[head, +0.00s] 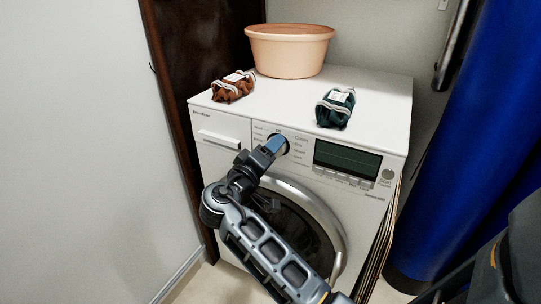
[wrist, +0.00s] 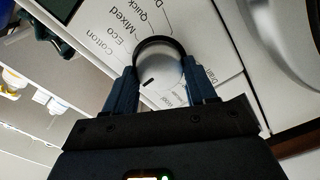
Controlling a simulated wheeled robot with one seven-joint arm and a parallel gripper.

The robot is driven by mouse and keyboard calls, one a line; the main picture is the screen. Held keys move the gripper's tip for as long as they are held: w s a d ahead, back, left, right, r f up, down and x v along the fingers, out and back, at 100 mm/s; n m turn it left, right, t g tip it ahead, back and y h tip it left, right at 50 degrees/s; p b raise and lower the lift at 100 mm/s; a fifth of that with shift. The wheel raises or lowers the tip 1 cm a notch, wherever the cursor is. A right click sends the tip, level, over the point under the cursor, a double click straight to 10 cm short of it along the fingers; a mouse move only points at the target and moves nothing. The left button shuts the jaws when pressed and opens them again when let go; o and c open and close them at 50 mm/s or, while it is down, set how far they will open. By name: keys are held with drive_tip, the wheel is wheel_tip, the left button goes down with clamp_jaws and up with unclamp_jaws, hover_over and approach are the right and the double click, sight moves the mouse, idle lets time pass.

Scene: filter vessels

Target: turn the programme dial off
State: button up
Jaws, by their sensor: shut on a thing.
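The programme dial (wrist: 158,66) is a round silver knob with a dark rim and a short black pointer mark on its face. It sits on the white front panel of the washing machine (head: 222,126), with programme names printed around it. My gripper (wrist: 163,82) is shut on the dial, with one blue finger on each side in the wrist view. In the head view my gripper (head: 276,145) reaches the panel left of the dark display, and its fingers hide much of the dial. In the wrist view the pointer mark lies toward the lower left of the dial.
A peach tub (head: 290,52), a brown wrapped bundle (head: 232,88) and a dark green bundle (head: 335,108) rest on the machine's top. The display (head: 347,159) and several buttons lie right of the dial. The round door is below. A blue hanging (head: 445,150) is at the right.

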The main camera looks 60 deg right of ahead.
idle(0.4)
drive_tip(key=o, duration=1)
drive_tip(key=shift+o, duration=0.2)
drive_tip(key=shift+a, duration=0.1)
drive_tip(key=a, duration=0.7)
drive_tip(key=shift+w+a, duration=0.2)
drive_tip(key=shift+a, duration=0.15)
